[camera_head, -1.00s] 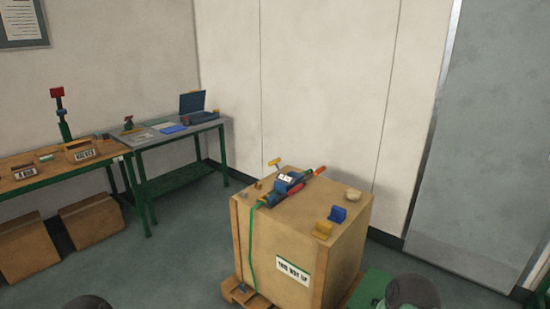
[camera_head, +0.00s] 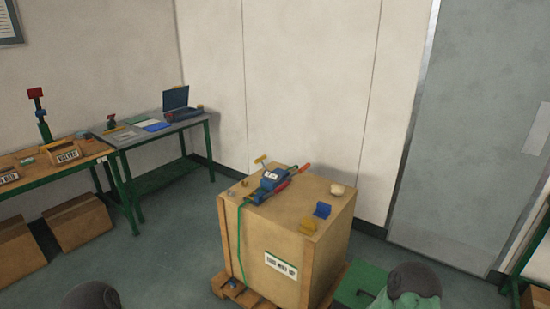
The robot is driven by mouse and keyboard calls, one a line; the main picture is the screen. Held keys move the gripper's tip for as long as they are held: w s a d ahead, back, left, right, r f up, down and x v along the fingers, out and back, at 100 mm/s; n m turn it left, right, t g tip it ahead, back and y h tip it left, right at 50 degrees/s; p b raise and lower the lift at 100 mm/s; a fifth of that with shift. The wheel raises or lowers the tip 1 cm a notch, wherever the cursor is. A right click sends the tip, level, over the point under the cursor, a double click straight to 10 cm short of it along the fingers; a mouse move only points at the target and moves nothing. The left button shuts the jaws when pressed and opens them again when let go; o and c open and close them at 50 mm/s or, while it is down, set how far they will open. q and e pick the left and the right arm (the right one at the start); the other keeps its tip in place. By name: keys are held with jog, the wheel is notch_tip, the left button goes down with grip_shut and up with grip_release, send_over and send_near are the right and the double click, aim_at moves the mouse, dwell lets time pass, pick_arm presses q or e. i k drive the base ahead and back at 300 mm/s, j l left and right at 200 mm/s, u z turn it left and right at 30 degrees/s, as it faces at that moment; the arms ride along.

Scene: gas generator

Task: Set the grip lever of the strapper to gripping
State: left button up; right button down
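The strapper (camera_head: 271,181) is a blue tool with a white label and red and green parts. It lies on top of a large wooden crate (camera_head: 250,240) in the middle of the view. A red-tipped handle (camera_head: 304,168) sticks out at its right end, and a yellow T-shaped piece (camera_head: 261,161) stands behind it. I cannot tell which of these is the grip lever or how it is set. A green strap (camera_head: 240,245) runs from the strapper down the crate's front. My grippers are not in view; only rounded dark parts of mine show at the bottom edge.
The crate stands on a wooden pallet (camera_head: 228,287). A bench with a laptop (camera_head: 175,98) stands at the left wall. Grey floor between is clear.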

aim_at(260, 159)
jog(key=i+j+z, duration=0.15)
jog(key=z, duration=0.25)
jog(key=i+j+z, duration=0.15)
jog(key=z, duration=0.25)
jog(key=j+z, duration=0.35)
jog(key=i+j+z, duration=0.2)
jog(key=j, duration=0.75)
jog(key=i+j+z, duration=0.2)
jog(key=j, duration=0.8)
jog(key=j+z, duration=0.2)
jog(key=j, duration=2)
